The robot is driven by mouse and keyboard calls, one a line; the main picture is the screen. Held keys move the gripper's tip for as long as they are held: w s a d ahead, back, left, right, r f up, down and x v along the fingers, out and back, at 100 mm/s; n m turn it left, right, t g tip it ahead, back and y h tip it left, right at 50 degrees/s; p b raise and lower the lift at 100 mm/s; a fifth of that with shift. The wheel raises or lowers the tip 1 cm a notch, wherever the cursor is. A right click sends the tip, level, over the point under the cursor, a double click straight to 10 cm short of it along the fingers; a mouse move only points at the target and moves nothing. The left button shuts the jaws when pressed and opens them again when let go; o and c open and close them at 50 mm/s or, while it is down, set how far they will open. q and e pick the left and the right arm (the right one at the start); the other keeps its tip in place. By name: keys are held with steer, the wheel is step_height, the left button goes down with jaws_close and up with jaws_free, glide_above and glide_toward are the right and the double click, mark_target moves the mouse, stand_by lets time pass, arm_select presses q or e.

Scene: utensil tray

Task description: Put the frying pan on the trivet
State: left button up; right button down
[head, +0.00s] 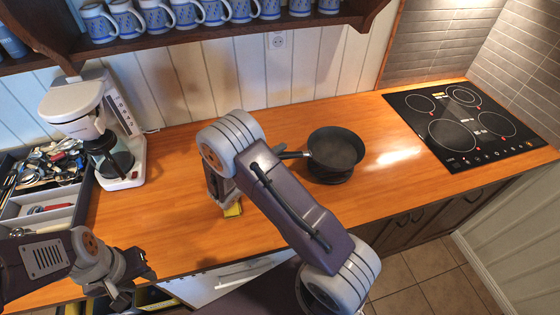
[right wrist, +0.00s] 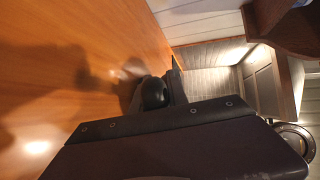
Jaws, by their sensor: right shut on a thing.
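The black frying pan (head: 336,148) is over the middle of the counter, its handle (head: 291,155) pointing left toward my right arm. A dark round shape (head: 328,178), likely the trivet, shows just under the pan's front edge; most of it is hidden, and I cannot tell whether the pan touches it. My right gripper is shut on the pan's handle, mostly hidden behind my arm in the head view; its dark fingers (right wrist: 163,92) show in the right wrist view. My left gripper (head: 130,280) is open and empty at the lower left, near the counter's front edge.
A black cooktop (head: 464,122) is at the right. A white coffee maker (head: 98,125) and a utensil tray (head: 82,205) stand at the left. A mug shelf (head: 180,38) hangs above. The counter right of the pan is clear.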

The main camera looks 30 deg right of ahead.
steer(key=shift+a+f, duration=0.2)
steer(key=shift+a, duration=0.1)
step_height(320, 180, down, 3)
steer(key=shift+f, duration=0.5)
steer(key=c, duration=1.7)
jaws_free()
steer(key=shift+f, duration=0.15)
steer(key=o, duration=0.4)
